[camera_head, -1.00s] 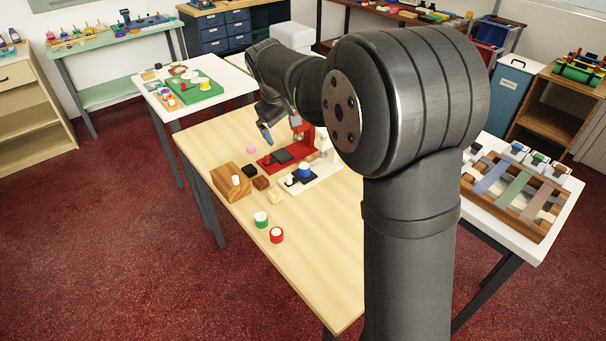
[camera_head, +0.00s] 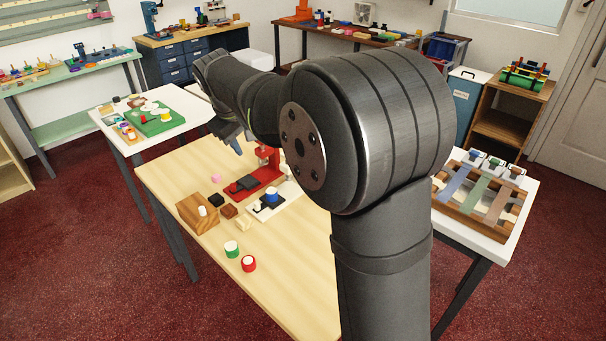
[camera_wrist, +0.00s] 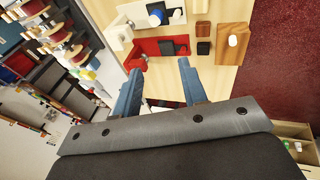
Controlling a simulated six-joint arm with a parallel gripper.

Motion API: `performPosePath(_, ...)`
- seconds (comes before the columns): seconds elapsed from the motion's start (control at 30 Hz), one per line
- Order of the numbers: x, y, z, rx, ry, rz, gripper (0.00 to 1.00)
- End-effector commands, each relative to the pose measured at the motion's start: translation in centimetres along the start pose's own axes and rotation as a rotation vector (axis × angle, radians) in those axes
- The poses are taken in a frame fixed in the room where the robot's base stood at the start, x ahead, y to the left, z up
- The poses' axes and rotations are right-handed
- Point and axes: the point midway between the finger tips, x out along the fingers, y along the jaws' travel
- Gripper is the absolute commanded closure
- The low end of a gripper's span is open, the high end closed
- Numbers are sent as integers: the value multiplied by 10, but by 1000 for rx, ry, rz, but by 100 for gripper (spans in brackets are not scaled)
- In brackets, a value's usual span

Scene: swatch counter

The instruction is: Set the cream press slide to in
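The cream press (camera_head: 290,205) stands on the wooden table beside the red press (camera_head: 267,158), partly hidden behind my arm. A black plate (camera_head: 266,208) on its base carries a blue and white piece (camera_head: 272,194). I cannot tell the slide's position. In the wrist view the cream press (camera_wrist: 122,38) is near the top, beyond the red press (camera_wrist: 148,46). My gripper (camera_wrist: 159,69) is open and empty, with its two blue fingers apart on the near side of the red press. In the head view the gripper (camera_head: 237,147) is left of the red press's upright.
A wooden block (camera_head: 190,214) with a white knob and small dark blocks (camera_head: 216,199) sit left of the presses.

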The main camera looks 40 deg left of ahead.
Motion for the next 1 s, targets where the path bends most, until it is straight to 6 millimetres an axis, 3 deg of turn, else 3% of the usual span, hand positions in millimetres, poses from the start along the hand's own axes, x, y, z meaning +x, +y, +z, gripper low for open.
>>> performPosePath(0.13, 24, -12, 12, 98, -22, -100, 61)
performPosePath(0.27, 60, -36, 32, 302, -67, -285, 61)
performPosePath(0.4, 92, -61, 51, 586, -129, -502, 61)
performPosePath(0.6, 123, -83, 68, 1031, -232, -782, 61)
performPosePath(0.8, 147, -83, 79, 1517, -346, -1032, 61)
performPosePath(1.0, 173, -59, 94, 2032, -458, -1253, 61)
